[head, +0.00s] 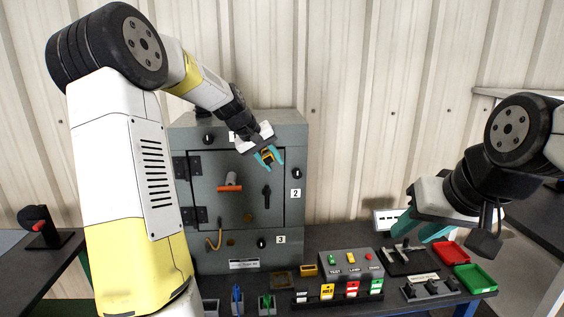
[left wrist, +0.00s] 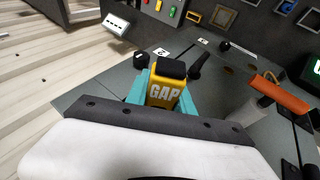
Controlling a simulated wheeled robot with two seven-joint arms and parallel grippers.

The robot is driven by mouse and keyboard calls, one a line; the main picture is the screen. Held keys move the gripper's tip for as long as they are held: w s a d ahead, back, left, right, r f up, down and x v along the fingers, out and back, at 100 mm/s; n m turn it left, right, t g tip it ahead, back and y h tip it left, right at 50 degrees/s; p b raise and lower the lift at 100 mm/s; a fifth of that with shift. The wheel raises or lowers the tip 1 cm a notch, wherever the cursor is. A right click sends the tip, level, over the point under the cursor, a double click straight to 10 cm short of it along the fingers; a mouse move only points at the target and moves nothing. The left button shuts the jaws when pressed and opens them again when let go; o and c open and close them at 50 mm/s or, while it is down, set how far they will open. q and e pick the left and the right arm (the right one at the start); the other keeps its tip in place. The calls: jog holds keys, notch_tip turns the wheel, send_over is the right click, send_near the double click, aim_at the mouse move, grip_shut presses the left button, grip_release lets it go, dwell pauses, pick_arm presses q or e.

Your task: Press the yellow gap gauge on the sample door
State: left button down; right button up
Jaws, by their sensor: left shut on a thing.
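The grey sample door (head: 218,205) is shut in the front of a grey cabinet (head: 290,128). It has a black handle, an orange-gripped lever (head: 229,187) and hinges on its left. My left gripper (head: 267,157) is in front of the door's upper right part, its teal fingers shut on the yellow gap gauge (left wrist: 163,94). The gauge is marked GAP and has a black end facing away from the wrist. Whether that end touches the door I cannot tell. My right gripper (head: 424,229) is open and empty above the right side of the bench.
The bench holds a button box (head: 350,266), several coloured tags, a red tray (head: 451,253) and a green tray (head: 474,278). Black knobs and number labels stand out on the cabinet frame. A yellowish hose (head: 214,240) hangs at the door's lower left.

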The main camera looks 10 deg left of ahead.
pick_arm(q)
jog(key=s+d, duration=0.1)
jog(key=s, duration=0.5)
jog(key=shift+d, duration=0.4)
jog(key=shift+s, duration=0.1)
dwell(1.3)
